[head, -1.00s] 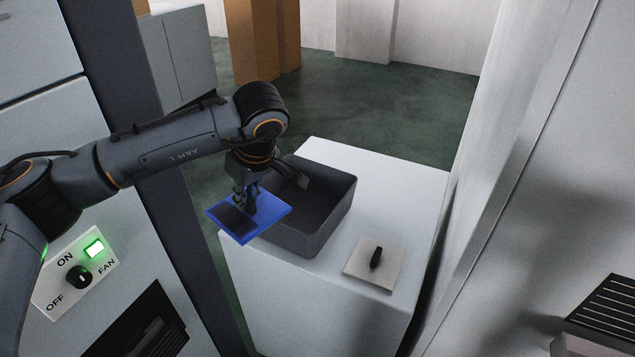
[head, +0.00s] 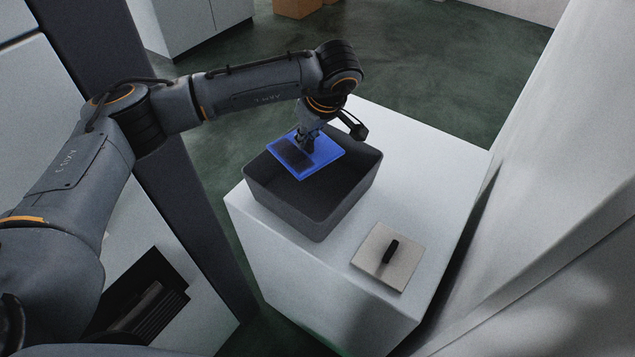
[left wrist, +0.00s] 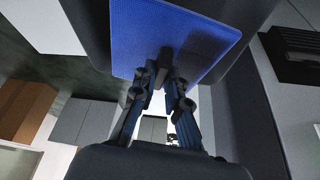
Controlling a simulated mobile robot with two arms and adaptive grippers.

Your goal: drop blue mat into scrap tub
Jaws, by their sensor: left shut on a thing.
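The blue mat (head: 322,157) is a flat square with a dark patch. My left gripper (head: 306,143) is shut on it and holds it roughly level over the opening of the scrap tub. The scrap tub (head: 287,205) is a dark grey open box on a white block. The part of its inside under the mat is hidden. In the left wrist view, the blue mat (left wrist: 215,45) spreads out beyond the fingers of my left gripper (left wrist: 172,85). My right gripper is not in view.
The white block (head: 400,170) bears the tub and a beige square plate with a black handle (head: 387,257) to the tub's right. A dark post (head: 165,170) stands left of the block, and a pale wall (head: 540,200) on the right.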

